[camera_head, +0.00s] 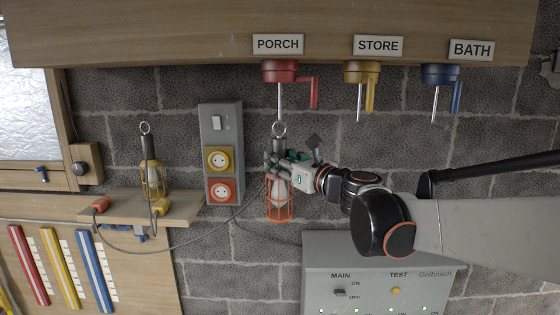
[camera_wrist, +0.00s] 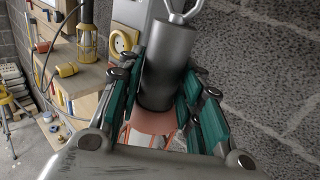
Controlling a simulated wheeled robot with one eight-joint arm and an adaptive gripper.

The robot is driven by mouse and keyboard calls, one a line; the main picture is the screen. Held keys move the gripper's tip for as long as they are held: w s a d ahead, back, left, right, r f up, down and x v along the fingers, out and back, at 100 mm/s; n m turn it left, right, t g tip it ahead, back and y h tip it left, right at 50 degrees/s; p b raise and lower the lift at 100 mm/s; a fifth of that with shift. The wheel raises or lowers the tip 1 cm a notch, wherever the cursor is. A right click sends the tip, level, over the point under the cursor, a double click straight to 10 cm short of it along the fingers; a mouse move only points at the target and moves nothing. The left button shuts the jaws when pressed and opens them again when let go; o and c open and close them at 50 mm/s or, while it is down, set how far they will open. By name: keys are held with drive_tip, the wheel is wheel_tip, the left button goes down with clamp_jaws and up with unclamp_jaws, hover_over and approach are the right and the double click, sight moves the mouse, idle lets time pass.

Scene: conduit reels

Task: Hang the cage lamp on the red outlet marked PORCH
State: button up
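The red outlet (camera_head: 281,72) under the PORCH sign (camera_head: 278,44) has a thin rod (camera_head: 280,100) hanging down and a red lever on its right. My gripper (camera_head: 279,161) is shut on the dark handle of the orange cage lamp, whose cage (camera_head: 279,200) hangs upright below the fingers. In the wrist view the grey handle (camera_wrist: 168,65) sits between the green finger pads. The lamp's top ring (camera_head: 279,129) is in line with the rod's lower end in the head view. I cannot tell whether the rod is through the ring.
A yellow cage lamp (camera_head: 152,178) stands on the wooden shelf (camera_head: 180,207) at left. A socket panel (camera_head: 220,150) is on the wall just left of my gripper. Yellow STORE (camera_head: 361,72) and blue BATH (camera_head: 440,75) outlets are to the right. A grey switch box (camera_head: 380,265) is below.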

drive_tip(key=shift+o, duration=1.2)
drive_tip(key=v, duration=1.1)
drive_tip(key=s+f+n+g+h+b, duration=0.1)
drive_tip(key=s+f+n+g+b, duration=0.1)
drive_tip(key=s+f+n+b, duration=0.6)
drive_tip(key=s+d+f+n+g+h+b, duration=0.15)
drive_tip(key=f+b, duration=0.25)
drive_tip(key=f, duration=0.9)
drive_tip(key=s+f+n+g+h+b, duration=0.2)
drive_tip(key=s+f+n+b, duration=0.3)
drive_tip(key=f, duration=0.5)
drive_tip(key=s+d+f+n+h+b, duration=0.2)
drive_tip(key=s+d+f+n+b, duration=0.1)
drive_tip(key=f, duration=0.5)
drive_tip(key=s+d+f+n+g+h+b, duration=0.1)
drive_tip(key=s+d+f+n+h+b, duration=0.1)
drive_tip(key=s+d+f+n+b, duration=0.2)
drive_tip(key=s+d+f+n+g+h+b, duration=0.1)
drive_tip(key=s+d+f+n+h+b, duration=0.1)
drive_tip(key=f+n+b, duration=0.5)
wheel_tip(320, 180, down, 7)
drive_tip(key=s+d+b, duration=0.1)
drive_tip(key=d+b, duration=0.1)
drive_tip(key=b, duration=0.1)
drive_tip(key=shift+s, duration=0.25)
drive_tip(key=shift+d+h, duration=0.1)
drive_tip(key=shift+h, duration=0.15)
